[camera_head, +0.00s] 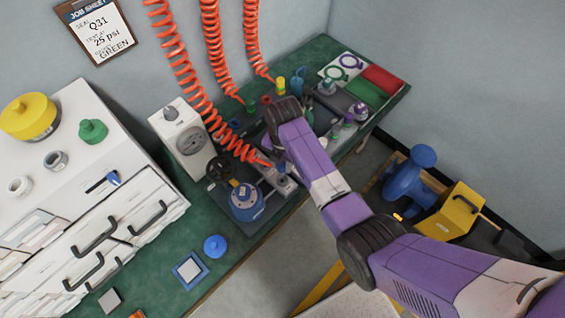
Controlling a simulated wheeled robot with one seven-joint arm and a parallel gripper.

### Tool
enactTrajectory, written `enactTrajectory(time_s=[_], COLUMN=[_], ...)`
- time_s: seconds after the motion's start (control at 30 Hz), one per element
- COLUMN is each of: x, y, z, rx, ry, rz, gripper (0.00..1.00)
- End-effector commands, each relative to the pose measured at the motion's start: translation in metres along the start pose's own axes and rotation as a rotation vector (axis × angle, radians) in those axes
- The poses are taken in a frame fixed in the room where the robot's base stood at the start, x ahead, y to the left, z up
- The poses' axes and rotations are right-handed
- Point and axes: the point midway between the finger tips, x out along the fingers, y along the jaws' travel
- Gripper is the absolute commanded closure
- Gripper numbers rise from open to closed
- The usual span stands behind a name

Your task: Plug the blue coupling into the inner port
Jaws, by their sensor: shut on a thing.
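The blue coupling (282,168) is at the end of the left orange coiled hose (192,85). It is just below my gripper (273,149), beside a grey metal block (281,186) at the bench's front edge. My dark wrist hides much of the fingers, but the gripper appears shut on the coupling. Whether the coupling touches the block or is seated in a port cannot be told. The inner port cannot be made out.
A blue cylinder (246,201) and a black handwheel (218,168) stand left of the block. A white gauge box (184,139) is behind them. Two other coiled hoses (212,45) hang over the crowded green bench (313,56). A blue round-topped part (215,246) lies in front.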

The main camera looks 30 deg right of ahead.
Motion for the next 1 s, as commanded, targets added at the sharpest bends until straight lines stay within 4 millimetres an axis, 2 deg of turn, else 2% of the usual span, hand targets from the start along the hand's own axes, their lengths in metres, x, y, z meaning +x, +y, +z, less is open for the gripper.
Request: enactTrajectory(time_s=[0.1, 0.5, 1.0], x=[0.013, 0.038, 0.039], y=[0.0, -0.001, -0.001], z=[0.0, 0.0, 0.0], rx=[0.0, 0.001, 0.001], ry=[0.0, 0.0, 0.0], rz=[0.0, 0.0, 0.0], gripper=[1.0, 1.0, 1.0])
